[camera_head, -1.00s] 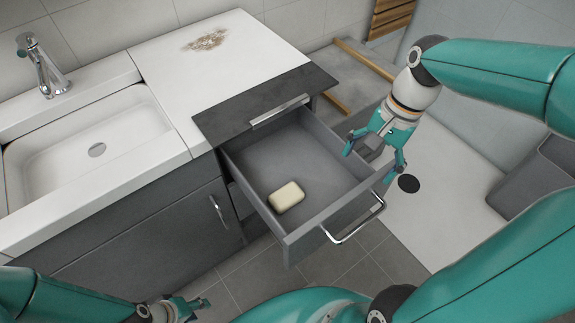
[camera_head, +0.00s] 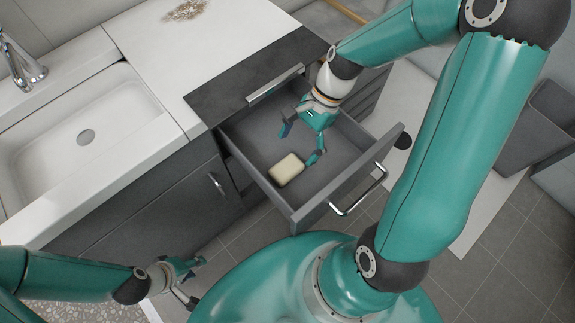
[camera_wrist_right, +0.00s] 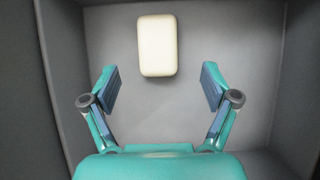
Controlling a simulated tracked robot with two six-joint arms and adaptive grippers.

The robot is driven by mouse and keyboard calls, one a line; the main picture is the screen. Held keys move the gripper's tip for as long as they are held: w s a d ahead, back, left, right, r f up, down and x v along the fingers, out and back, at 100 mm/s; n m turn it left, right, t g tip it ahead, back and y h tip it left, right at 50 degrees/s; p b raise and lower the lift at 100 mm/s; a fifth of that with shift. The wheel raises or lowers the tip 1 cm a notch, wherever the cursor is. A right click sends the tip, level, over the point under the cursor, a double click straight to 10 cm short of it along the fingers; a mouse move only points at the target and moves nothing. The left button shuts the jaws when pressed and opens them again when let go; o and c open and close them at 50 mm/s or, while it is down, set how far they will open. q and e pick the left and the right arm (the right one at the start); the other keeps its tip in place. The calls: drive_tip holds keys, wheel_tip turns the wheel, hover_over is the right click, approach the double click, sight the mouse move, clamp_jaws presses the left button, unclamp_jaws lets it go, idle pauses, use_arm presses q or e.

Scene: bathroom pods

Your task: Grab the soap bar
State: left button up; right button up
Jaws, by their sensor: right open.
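The cream soap bar (camera_head: 287,169) lies flat on the floor of the open grey drawer (camera_head: 350,170). In the right wrist view the soap bar (camera_wrist_right: 157,45) is just beyond the fingertips, roughly midway between them. My right gripper (camera_head: 301,146) is inside the drawer, open and empty, close to the soap. Its two fingers also show wide apart in the right wrist view (camera_wrist_right: 161,88). My left gripper (camera_head: 192,280) is low at the lower left, outside the drawer and away from the soap; its finger state is unclear.
A white sink (camera_head: 80,125) and countertop (camera_head: 180,60) stand left and behind. A grey bin (camera_head: 535,125) stands at the right.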

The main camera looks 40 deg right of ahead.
sight(287, 167)
drive_tip(key=shift+b+x, duration=0.6)
drive_tip(key=shift+x, duration=2.65)
drive_tip(key=shift+s, duration=0.15)
drive_tip(key=c, duration=1.3)
drive_tip(key=shift+r, duration=0.1)
